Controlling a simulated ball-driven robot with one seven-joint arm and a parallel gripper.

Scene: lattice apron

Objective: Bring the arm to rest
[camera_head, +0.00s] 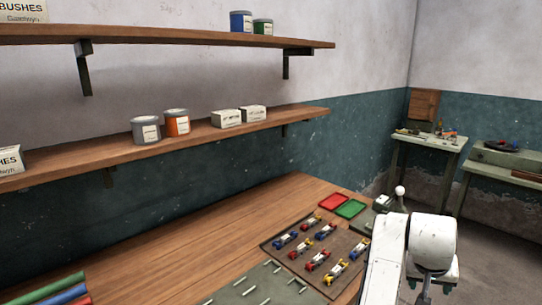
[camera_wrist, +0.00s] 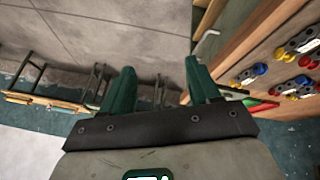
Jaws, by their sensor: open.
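In the wrist view my gripper (camera_wrist: 160,66) has its two green fingers spread apart with nothing between them. Bare grey floor (camera_wrist: 110,30) shows beyond the fingers. In the head view my white arm (camera_head: 432,240) is at the lower right, beside the right end of the wooden workbench (camera_head: 175,262). I cannot make out the fingers in the head view.
A brown board (camera_head: 333,240) on the bench holds several small coloured parts. Behind it lie a red tray (camera_head: 306,201) and a green tray (camera_head: 350,208). A grey-green panel (camera_head: 245,292) with pale pegs is nearer. Shelves (camera_head: 240,130) line the wall; side tables (camera_head: 425,142) stand far right.

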